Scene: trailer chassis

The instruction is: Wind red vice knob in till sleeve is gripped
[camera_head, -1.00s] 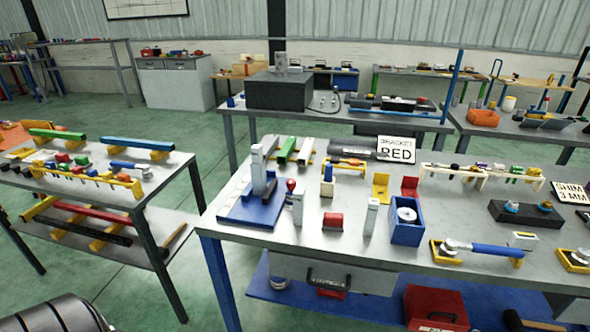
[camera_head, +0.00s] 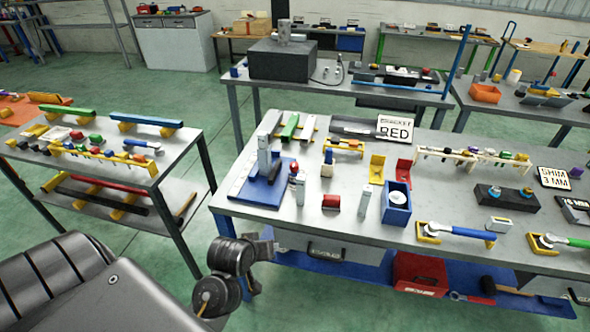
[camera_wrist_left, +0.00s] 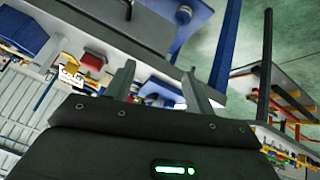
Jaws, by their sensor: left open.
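The red knob (camera_head: 293,167) is a small red ball at the right side of a blue base plate (camera_head: 262,194) with a grey upright (camera_head: 264,157), at the left end of the main table. Small grey posts stand near it; I cannot tell which part is the sleeve or whether anything is gripped. My left arm is at the lower left of the head view, below and left of the table, well apart from the knob. My left gripper (camera_wrist_left: 160,88) shows in the left wrist view with its two fingers spread and nothing between them. My right gripper is not in view.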

